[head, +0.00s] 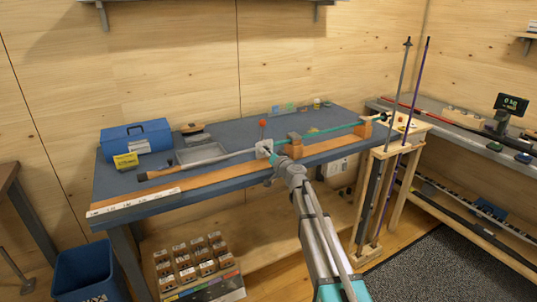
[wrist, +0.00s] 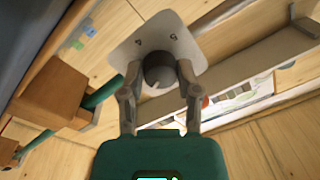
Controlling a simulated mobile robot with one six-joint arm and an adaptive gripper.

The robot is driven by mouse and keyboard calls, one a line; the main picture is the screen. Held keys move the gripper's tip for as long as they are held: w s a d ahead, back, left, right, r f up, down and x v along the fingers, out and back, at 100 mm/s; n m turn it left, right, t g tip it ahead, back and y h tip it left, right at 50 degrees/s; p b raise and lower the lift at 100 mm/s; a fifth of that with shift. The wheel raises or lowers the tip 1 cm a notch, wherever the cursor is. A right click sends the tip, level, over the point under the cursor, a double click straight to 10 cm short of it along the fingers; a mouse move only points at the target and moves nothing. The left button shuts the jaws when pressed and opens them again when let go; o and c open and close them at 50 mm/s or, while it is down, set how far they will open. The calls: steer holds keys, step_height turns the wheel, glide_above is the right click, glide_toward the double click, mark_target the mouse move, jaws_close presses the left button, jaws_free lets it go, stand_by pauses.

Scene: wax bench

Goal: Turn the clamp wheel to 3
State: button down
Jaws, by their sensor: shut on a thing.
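The clamp wheel (wrist: 158,72) is a dark round knob in front of a pale plate (wrist: 190,50) in the wrist view. The wheel is hidden there.
A long teal and grey pole (head: 330,133) lies along the blue bench (head: 120,190) through wooden blocks. A grey tray (head: 202,154), a blue box (head: 136,137) and a yellow box (head: 126,161) stand at left. A rack of upright poles (head: 378,200) is close at right.

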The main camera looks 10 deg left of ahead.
steer(key=m, duration=0.6)
steer(key=shift+w+t, duration=0.15)
steer(key=shift+t, duration=0.15)
steer(key=m, duration=0.4)
steer(key=shift+r+m+h, duration=0.1)
steer(key=shift+m+h, duration=0.2)
steer(key=shift+m, duration=0.1)
steer(key=shift+c, duration=1.5)
jaws_free()
steer(key=shift+s, duration=0.2)
